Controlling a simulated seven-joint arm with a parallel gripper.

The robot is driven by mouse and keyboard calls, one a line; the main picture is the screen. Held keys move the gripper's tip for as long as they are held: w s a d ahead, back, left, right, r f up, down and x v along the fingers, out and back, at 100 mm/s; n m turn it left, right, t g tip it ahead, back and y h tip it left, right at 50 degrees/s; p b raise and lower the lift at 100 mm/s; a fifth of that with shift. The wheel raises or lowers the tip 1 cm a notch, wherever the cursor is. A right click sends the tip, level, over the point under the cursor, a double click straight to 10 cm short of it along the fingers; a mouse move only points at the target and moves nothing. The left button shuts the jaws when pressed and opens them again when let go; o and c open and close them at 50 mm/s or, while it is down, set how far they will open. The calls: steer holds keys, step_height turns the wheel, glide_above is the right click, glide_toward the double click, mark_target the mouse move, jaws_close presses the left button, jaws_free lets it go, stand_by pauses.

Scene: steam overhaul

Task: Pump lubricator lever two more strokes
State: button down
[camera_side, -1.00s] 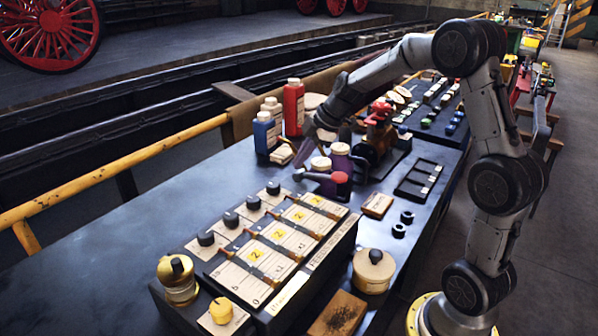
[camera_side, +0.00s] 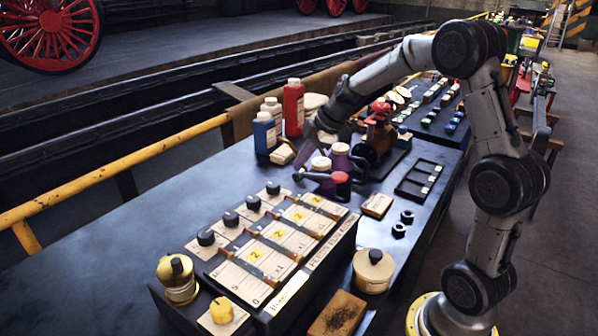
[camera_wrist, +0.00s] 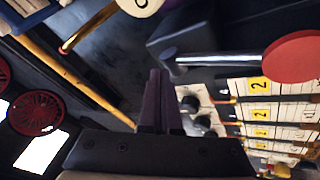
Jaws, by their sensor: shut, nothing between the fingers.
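In the wrist view the lever's bright rod (camera_wrist: 215,60) runs from a dark hub to the red knob (camera_wrist: 294,57). My gripper (camera_side: 302,156) is shut and empty, pointing down by the lever's hub end. In the wrist view its purple fingers (camera_wrist: 157,100) are together; whether they touch the lever is unclear.
Red (camera_side: 293,108) and blue (camera_side: 264,136) bottles stand behind. A round tin (camera_side: 374,270), black nuts and a tray (camera_side: 418,180) lie to the right. The bench's left part is clear, with a yellow rail (camera_side: 110,170) beyond.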

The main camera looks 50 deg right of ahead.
steer(key=shift+s+d+f, duration=0.1)
steer(key=shift+s+f, duration=0.15)
steer(key=shift+f, duration=0.45)
steer(key=shift+s+f, duration=0.25)
steer(key=shift+f, duration=0.45)
stand_by(0.4)
steer(key=shift+r, duration=0.6)
steer(key=shift+w+r, duration=0.3)
steer(key=shift+r, duration=0.65)
steer(key=shift+w+r, duration=0.35)
steer(key=shift+r, duration=0.55)
steer(key=shift+w+r, duration=0.3)
steer(key=shift+r, duration=0.65)
